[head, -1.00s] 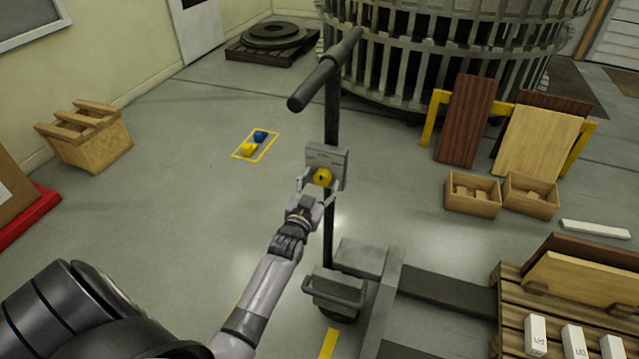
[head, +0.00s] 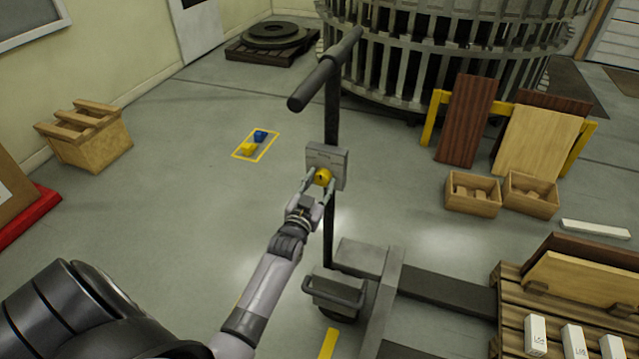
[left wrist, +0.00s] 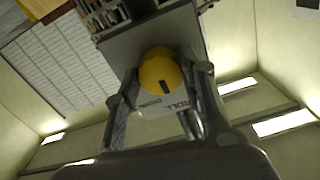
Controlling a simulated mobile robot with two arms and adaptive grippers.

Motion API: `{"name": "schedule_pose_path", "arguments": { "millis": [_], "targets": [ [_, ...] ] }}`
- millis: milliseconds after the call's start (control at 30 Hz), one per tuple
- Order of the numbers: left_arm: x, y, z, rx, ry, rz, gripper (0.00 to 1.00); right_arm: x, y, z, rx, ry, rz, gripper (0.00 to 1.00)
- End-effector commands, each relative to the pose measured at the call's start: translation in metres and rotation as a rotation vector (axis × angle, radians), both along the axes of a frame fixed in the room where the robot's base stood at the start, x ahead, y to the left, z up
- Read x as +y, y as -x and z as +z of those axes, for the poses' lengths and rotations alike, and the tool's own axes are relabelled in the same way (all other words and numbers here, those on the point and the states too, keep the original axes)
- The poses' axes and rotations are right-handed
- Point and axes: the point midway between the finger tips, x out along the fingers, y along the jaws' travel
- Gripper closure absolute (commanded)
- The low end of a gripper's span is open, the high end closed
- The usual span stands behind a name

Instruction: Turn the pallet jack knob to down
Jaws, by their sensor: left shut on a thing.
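The yellow knob (head: 322,177) sits on a grey plate (head: 338,158) fixed to the dark upright handle post of the pallet jack (head: 376,300). My left gripper (head: 318,186) is at the knob, with its fingers on either side, shut on it. In the left wrist view the knob (left wrist: 160,72) shows close up between the two fingers (left wrist: 165,100), with a dark pointer mark on its face. Lettering on the plate below the knob is partly hidden by the knob and fingers. My right gripper is not in view.
A black T-handle (head: 325,70) tops the post. A wooden pallet (head: 512,300) with boards and white blocks stands at right. Two small wooden boxes (head: 473,197) lie behind it. The floor left of the jack is mostly clear around a yellow-framed mark (head: 256,146).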

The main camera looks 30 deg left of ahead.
Motion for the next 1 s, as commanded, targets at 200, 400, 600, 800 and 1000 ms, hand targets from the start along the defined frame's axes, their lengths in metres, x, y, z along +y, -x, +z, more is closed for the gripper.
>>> {"name": "schedule_pose_path", "arguments": {
  "millis": [200,400,600,800,1000],
  "targets": [
    [-0.0001,0.0001,0.0001,0.012,-0.047,0.000,0.91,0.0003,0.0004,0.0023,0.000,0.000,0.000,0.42],
    [-0.0001,0.0000,0.0004,0.040,-0.164,0.000,0.91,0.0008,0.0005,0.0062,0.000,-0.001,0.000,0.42],
    [0.0000,0.0000,0.0001,0.081,-0.334,0.001,0.91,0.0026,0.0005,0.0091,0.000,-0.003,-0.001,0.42],
    [-0.0001,-0.0001,-0.0005,0.123,-0.510,0.000,0.91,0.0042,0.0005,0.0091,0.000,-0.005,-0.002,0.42],
    [-0.0001,0.0000,-0.0009,0.160,-0.663,0.000,0.91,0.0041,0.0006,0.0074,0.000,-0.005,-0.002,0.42]
  ]
}}
